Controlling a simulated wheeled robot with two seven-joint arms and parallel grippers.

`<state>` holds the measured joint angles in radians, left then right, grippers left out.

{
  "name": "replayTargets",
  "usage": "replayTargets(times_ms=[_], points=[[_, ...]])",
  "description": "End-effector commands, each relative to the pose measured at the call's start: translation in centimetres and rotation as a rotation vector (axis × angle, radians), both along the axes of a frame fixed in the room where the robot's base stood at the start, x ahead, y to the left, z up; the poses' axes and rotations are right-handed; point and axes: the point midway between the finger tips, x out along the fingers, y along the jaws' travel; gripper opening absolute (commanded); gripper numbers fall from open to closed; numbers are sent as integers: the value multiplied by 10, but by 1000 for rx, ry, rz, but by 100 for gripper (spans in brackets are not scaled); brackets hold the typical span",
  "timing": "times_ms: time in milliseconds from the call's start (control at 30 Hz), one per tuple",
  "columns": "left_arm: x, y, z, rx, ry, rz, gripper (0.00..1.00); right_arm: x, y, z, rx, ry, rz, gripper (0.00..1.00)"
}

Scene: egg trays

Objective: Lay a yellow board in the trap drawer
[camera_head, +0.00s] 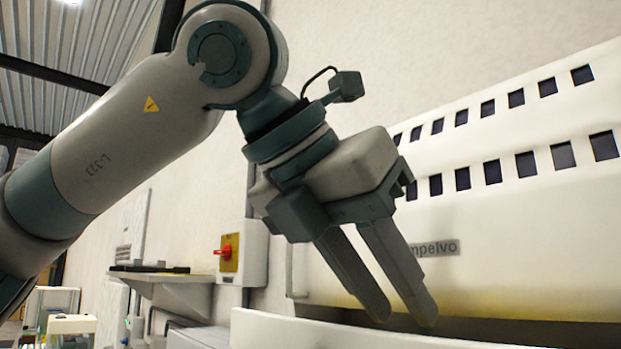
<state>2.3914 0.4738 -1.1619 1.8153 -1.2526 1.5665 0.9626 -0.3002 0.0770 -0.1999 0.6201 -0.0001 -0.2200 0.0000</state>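My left gripper (404,312) hangs from the arm that comes in from the left. Its two fingers point down and slightly right, with a gap between them and nothing visible in the gap. It is in front of a large white machine (500,240) with rows of dark slots. The fingertips show just above a curved white edge (290,332) at the bottom of the picture. I cannot tell whether that edge belongs to the trap drawer. No yellow board shows. My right gripper is not in view.
A wall box with a red switch on a yellow plate (229,252) is left of the machine. A grey shelf (165,279) juts from the wall further left. A small container with a yellow part (72,325) stands at the lower left.

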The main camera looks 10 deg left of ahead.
Motion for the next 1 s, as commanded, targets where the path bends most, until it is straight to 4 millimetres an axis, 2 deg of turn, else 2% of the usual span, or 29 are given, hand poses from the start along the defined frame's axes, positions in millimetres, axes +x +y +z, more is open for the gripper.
replayTargets(times_ms=[200, 600, 800, 1000], points=[[-25, 18, 29, -3, -1, 2, 30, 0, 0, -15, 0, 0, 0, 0], [-68, 49, 83, -2, -1, 0, 30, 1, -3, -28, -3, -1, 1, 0], [-78, 56, 96, 1, 1, 0, 30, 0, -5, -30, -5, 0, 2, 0], [-80, 58, 99, 1, 1, 0, 30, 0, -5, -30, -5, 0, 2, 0]])
